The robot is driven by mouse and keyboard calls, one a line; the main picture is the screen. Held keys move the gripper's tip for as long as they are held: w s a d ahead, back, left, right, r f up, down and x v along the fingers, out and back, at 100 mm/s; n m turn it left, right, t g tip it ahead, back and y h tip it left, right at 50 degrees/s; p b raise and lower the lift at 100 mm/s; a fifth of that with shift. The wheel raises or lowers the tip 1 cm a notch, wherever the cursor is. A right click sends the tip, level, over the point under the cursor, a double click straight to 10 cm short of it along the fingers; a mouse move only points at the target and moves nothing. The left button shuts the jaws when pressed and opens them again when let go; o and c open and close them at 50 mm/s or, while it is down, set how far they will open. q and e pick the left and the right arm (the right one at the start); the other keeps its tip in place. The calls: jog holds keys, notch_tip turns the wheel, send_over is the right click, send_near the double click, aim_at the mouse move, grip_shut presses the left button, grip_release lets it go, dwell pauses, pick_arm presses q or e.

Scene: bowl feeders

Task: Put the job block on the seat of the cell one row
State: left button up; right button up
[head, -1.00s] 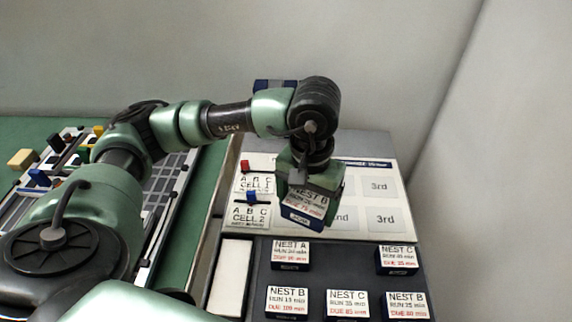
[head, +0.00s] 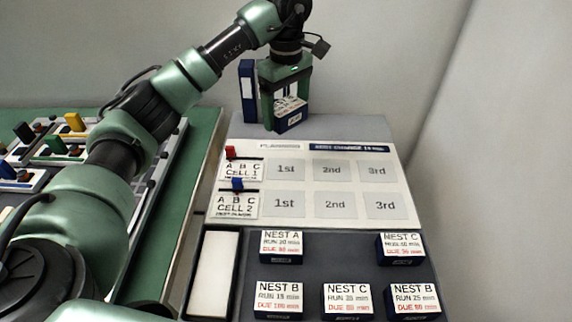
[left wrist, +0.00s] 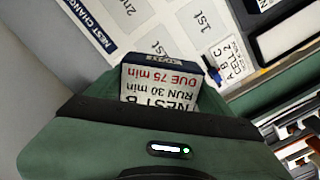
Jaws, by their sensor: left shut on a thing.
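My left gripper (head: 287,104) is shut on a job block (head: 291,117), dark blue with a white label, beyond the far edge of the planning board (head: 402,208). The cell one row has a CELL 1 card (head: 241,170) and three bare seats: 1st (head: 286,170), 2nd (head: 332,170) and 3rd (head: 377,171). My right gripper is not in view.
The cell two row (head: 285,205) below is also bare. A red peg (head: 230,152) and a blue peg (head: 237,184) stand by the cell cards. Several labelled blocks, including NEST A (head: 281,246), sit in the dark tray (head: 335,262) in front. A blue binder-like object (head: 248,90) stands behind.

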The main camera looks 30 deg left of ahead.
pick_arm(q)
send_over(286, 169)
notch_tip(286, 169, down, 10)
jog(key=shift+f+p, duration=0.2)
jog(key=shift+p, duration=0.1)
notch_tip(286, 169, down, 5)
jog(key=shift+f, duration=0.1)
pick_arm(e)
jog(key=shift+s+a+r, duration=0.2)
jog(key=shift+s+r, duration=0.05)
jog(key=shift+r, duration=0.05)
pick_arm(q)
jog(key=shift+f, duration=0.2)
jog(key=o, duration=1.4)
jog(key=shift+o, duration=0.2)
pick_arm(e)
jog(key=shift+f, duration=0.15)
